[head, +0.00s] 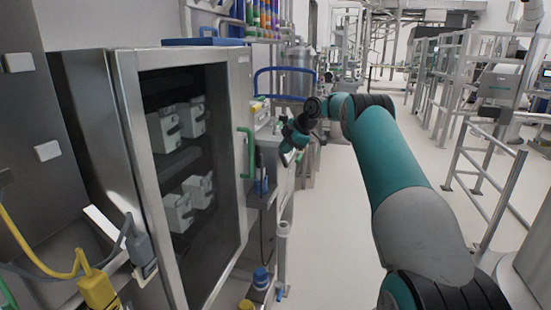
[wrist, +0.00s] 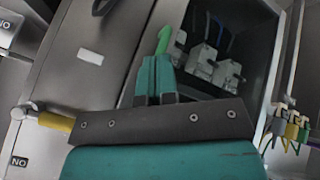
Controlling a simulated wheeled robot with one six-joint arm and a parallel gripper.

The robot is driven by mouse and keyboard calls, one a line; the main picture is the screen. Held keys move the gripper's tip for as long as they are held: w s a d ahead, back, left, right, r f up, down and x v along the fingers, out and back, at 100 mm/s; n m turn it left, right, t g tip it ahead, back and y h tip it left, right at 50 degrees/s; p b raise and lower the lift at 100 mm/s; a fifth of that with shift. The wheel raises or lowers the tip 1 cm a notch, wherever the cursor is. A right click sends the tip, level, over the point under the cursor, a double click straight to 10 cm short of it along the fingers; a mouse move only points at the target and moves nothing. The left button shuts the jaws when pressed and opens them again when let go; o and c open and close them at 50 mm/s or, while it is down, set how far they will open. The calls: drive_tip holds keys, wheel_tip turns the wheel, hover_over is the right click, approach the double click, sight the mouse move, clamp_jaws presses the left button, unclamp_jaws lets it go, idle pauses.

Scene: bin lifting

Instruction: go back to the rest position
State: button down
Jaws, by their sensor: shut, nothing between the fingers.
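My arm reaches forward along the right side of the glass-fronted cabinet (head: 128,150) in the head view. My gripper (head: 287,157) is small and far off at the arm's end, tilted downward, near the counter right of the cabinet. In the wrist view my gripper (wrist: 156,82) shows its teal fingers together, with nothing held. The green handle (head: 247,153) stands upright on the cabinet's right edge, left of my gripper and apart from it in the head view. A green bar (wrist: 164,40), apparently this handle, shows just beyond the fingertips in the wrist view. Whether they touch is unclear.
Pale bins (head: 165,130) stand on shelves behind the cabinet glass and also show in the wrist view (wrist: 208,58). A blue rail (head: 285,70) and metal tanks lie beyond. A metal railing (head: 490,170) stands at right. The aisle floor (head: 335,220) is clear.

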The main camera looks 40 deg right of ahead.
drive_tip(key=shift+s+d+r, duration=0.25)
drive_tip(key=shift+d+r, duration=0.15)
drive_tip(key=shift+r, duration=0.2)
